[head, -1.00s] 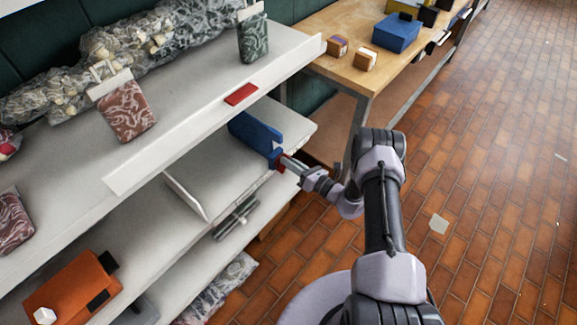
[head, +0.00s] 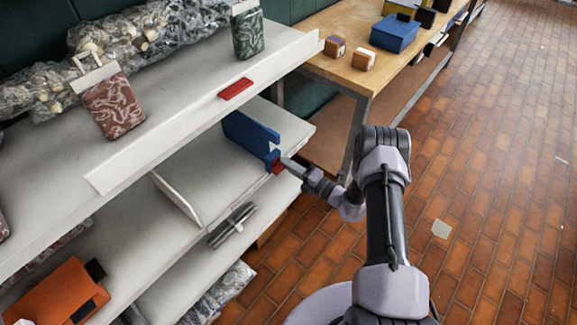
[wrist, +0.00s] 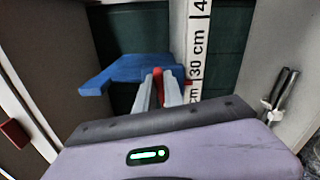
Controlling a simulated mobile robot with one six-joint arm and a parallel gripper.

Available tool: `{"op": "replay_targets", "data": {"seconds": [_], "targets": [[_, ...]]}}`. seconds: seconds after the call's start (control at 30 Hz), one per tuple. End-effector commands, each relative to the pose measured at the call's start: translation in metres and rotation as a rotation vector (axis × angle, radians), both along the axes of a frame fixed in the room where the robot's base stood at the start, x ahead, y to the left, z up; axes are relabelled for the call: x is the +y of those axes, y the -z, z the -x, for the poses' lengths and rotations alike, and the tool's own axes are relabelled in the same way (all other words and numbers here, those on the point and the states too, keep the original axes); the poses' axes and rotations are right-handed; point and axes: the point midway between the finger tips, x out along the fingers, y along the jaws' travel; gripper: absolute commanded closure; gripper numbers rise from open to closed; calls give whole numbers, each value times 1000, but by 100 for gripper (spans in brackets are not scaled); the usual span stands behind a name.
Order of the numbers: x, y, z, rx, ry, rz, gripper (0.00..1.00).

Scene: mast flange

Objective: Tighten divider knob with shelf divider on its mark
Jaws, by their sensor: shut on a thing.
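The blue shelf divider (head: 248,135) stands on the middle shelf near its right end. Its red knob (head: 278,168) is at the shelf's front edge. My gripper (head: 286,163) reaches it from the right. In the wrist view, the divider (wrist: 130,70) lies just beyond my fingers, and my gripper (wrist: 158,92) is shut on the red knob (wrist: 158,78). A white centimetre scale (wrist: 197,50) runs beside the divider, with "30 cm" near the knob. I cannot tell which line the divider sits at, and no separate mark for it is clear.
A red tag (head: 236,88) is on the upper shelf's front edge. A dark grey clamp-like part (head: 232,225) sits at the front below a white divider (head: 177,198). A wooden table (head: 325,75) stands at the right. The tiled floor right of my arm is mostly clear.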

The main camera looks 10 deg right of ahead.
Motion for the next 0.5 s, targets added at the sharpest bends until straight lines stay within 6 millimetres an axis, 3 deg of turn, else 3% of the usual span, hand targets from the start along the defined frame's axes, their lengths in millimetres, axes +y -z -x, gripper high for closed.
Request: {"op": "replay_targets", "data": {"seconds": [0.5], "targets": [[0,3,0,77,-1,-105,100]]}}
